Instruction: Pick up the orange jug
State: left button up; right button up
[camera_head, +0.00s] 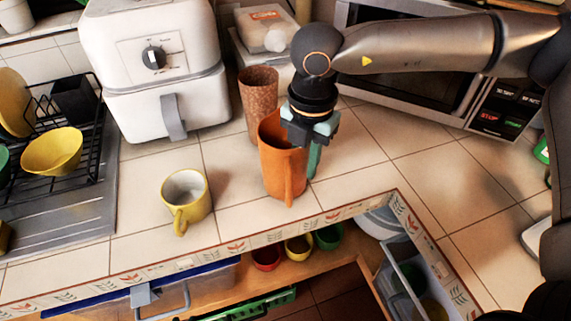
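The orange jug (279,168) stands upright on the tiled counter, near its front edge, with its handle facing me. My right gripper (313,150) points down at the right side of the jug's rim. One teal finger hangs outside the jug along its right wall. The other finger is largely hidden at the rim, so I cannot tell whether the gripper is closed on the wall. My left gripper is not in view.
A yellow mug (186,198) stands left of the jug, and a brown patterned cup (258,100) close behind it. A white air fryer (155,75) is at the back left, a microwave (425,90) at the back right. The counter right of the jug is clear.

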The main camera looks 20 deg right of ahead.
grip_shut()
dwell(1.1)
